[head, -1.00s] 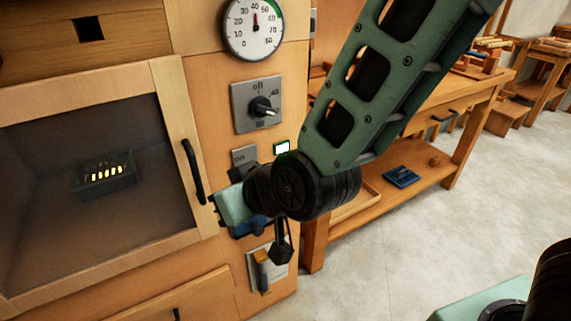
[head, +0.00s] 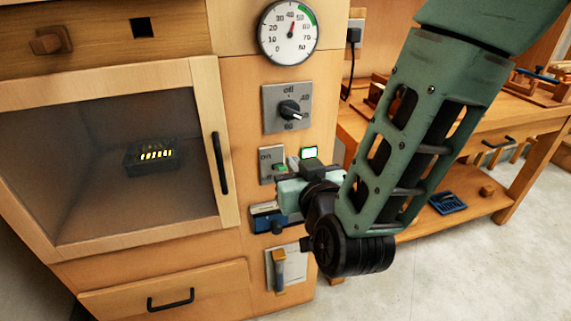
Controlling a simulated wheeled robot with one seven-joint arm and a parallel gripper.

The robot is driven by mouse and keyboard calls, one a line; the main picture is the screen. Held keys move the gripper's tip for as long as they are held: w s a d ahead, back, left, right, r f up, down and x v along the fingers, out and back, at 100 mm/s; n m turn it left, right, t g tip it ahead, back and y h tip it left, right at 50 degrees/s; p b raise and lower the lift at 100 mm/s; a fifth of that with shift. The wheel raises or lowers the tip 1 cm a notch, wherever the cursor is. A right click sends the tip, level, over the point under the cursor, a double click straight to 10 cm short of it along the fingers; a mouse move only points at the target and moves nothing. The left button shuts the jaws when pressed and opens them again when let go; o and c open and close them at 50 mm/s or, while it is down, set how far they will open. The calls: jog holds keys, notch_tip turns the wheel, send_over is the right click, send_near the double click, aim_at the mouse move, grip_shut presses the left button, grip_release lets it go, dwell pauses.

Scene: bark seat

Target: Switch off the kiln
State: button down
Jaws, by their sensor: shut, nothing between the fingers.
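The kiln is a wooden cabinet with a glass door (head: 100,190); a small heater (head: 155,155) with yellow glowing bars shows behind the glass. On its panel are a round gauge (head: 288,32), its red needle near 40, and a rotary knob (head: 290,110) on a grey plate marked off, 40 and 60, its pointer turned to the lower right, away from off.
A blue fitting (head: 265,217) and a plate with an orange-handled lever (head: 279,268) sit below my gripper. The door's black handle (head: 219,163) stands out to the left. A wooden workbench (head: 480,125) stands at right; the floor in front is clear.

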aim_at(276, 139)
jog(key=shift+w, duration=0.15)
jog(key=x, duration=1)
jog(key=shift+f, duration=0.1)
jog(key=shift+s+d+f, duration=0.1)
jog(key=shift+s+f, duration=0.25)
jog(key=shift+f, duration=0.25)
jog(key=shift+s+d+f, duration=0.1)
jog(key=shift+s+f, duration=0.25)
jog(key=shift+f, duration=0.3)
jog(key=shift+s+d+f, duration=0.1)
jog(key=shift+s+f, duration=0.2)
jog(key=shift+f, duration=0.2)
jog(key=shift+f+b, duration=0.2)
jog(key=shift+b, duration=0.4)
